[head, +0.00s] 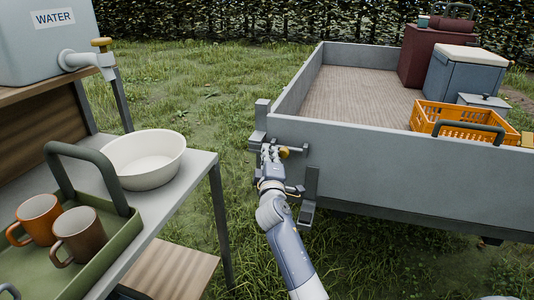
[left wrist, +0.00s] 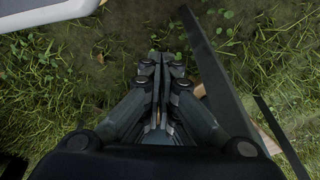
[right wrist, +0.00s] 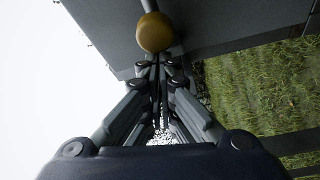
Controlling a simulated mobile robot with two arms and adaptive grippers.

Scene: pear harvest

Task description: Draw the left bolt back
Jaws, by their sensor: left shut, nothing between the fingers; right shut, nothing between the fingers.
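The left bolt is at the left end of the grey trailer tailgate (head: 390,182). Its round yellow knob (head: 285,152) sits on a rod. In the right wrist view the knob (right wrist: 154,32) is just beyond my fingertips, and the rod runs up behind it. My right gripper (head: 271,150) is shut and empty, beside the knob at the tailgate's left corner. I cannot tell whether it touches the knob. The gripper hides part of the bolt's mounting. My left gripper (left wrist: 166,62) is shut and empty, pointing down over grass.
At left, a table (head: 192,180) holds a white bowl (head: 145,158) and a green tray (head: 98,262) with two mugs. A water container (head: 40,45) stands behind. The trailer bed carries an orange crate (head: 435,112) and coolers. Grass lies open between table and trailer.

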